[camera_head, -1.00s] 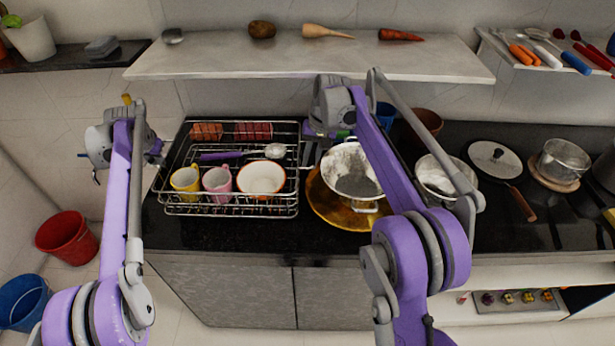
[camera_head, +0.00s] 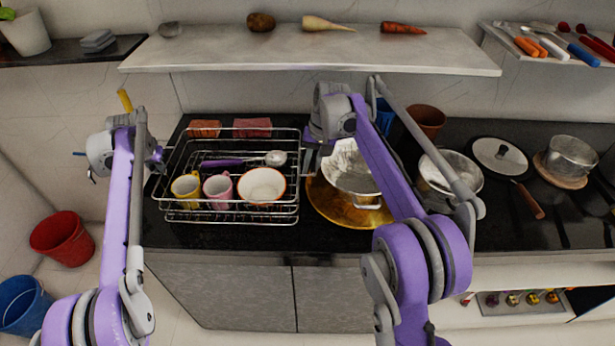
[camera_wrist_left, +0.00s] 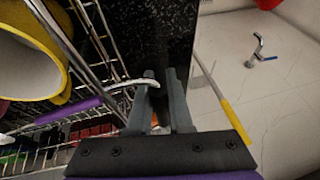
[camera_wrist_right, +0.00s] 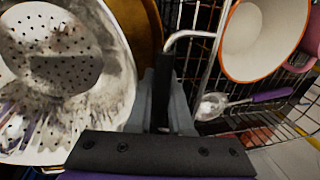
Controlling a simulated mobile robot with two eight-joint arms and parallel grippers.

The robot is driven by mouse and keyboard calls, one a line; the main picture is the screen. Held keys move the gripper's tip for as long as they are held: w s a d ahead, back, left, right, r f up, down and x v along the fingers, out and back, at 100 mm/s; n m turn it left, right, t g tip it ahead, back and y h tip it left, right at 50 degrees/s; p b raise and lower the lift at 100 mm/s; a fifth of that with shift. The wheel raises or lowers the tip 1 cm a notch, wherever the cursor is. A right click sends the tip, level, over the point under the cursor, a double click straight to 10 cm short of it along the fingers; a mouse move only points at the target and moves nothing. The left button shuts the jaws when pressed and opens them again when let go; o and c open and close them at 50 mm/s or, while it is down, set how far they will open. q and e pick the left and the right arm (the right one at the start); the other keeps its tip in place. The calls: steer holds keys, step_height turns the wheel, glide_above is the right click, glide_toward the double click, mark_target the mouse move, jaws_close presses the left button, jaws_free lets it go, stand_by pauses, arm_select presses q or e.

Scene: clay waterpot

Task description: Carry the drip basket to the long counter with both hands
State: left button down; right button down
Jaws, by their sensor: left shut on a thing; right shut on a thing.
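The drip basket (camera_head: 232,222) is a silver wire rack at the left of the black counter. It holds a yellow cup (camera_head: 186,187), a pink cup (camera_head: 218,187), an orange-rimmed white bowl (camera_head: 262,186) and a purple-handled ladle (camera_head: 225,162). My left gripper (camera_wrist_left: 158,88) is shut on the basket's left wire handle. My right gripper (camera_wrist_right: 165,72) is shut on its right wire handle. The basket looks roughly level. I cannot tell whether its underside touches the counter (camera_head: 190,240).
A perforated metal colander (camera_head: 352,172) stands tilted over a golden dish (camera_head: 325,203), close to the basket's right side. A shelf (camera_head: 310,55) with vegetables hangs behind.

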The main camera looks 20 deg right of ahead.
arm_select(q)
steer(key=shift+f+b, duration=0.45)
steer(key=shift+f, duration=0.3)
arm_select(e)
steer(key=shift+f, duration=0.7)
arm_select(q)
steer(key=c, duration=0.8)
jaws_free()
steer(key=shift+r, duration=0.15)
steer(key=shift+c, duration=0.2)
arm_select(e)
steer(key=c, duration=0.8)
jaws_free()
steer(key=shift+r, duration=0.1)
steer(key=shift+c, duration=0.2)
arm_select(q)
steer(key=shift+r, duration=0.1)
arm_select(e)
steer(key=shift+r, duration=0.1)
